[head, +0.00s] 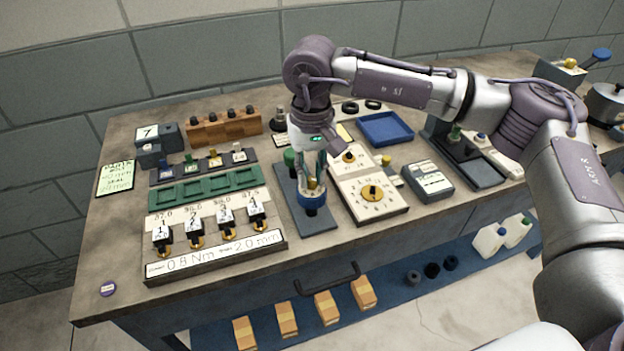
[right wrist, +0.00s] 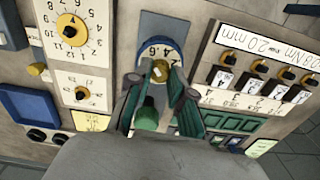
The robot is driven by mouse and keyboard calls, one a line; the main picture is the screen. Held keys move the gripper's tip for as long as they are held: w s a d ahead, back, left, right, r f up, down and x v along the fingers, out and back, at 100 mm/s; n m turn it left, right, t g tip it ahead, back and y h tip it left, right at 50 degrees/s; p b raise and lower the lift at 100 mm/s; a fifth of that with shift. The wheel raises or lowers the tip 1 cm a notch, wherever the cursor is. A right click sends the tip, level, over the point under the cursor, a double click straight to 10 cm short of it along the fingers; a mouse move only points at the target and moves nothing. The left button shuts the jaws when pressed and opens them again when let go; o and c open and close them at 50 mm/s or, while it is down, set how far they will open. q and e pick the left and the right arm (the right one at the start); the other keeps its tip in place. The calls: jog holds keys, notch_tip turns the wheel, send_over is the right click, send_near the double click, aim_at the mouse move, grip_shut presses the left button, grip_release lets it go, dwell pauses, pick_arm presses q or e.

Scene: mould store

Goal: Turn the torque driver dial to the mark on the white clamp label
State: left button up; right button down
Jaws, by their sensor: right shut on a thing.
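The torque driver dial (head: 311,198) has a blue ring and stands on a grey plate (head: 318,224). In the right wrist view the dial (right wrist: 157,45) shows a pale face with 2, 4 and 6 readable. My right gripper (head: 313,181) points down at it, its fingers shut on the small yellow knob (right wrist: 160,70) at its centre. The fingers hide part of the dial face, and I cannot tell its exact setting. The white clamp label (head: 215,255) runs along the front of a block and reads 0.8 Nm and 2.0 mm. My left gripper is not in view.
A green knob (head: 290,157) stands behind the dial on the same plate. A white board with a black-and-yellow dial (head: 372,192) is close on the right. Several black clamps (head: 194,232) and a green tray (head: 205,187) are left. A blue tray (head: 385,129) lies behind.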

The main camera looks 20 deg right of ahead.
jog(key=shift+n, duration=0.5)
jog(key=shift+f+n+b, duration=0.1)
jog(key=shift+n+b, duration=0.4)
jog(key=shift+n, duration=1.5)
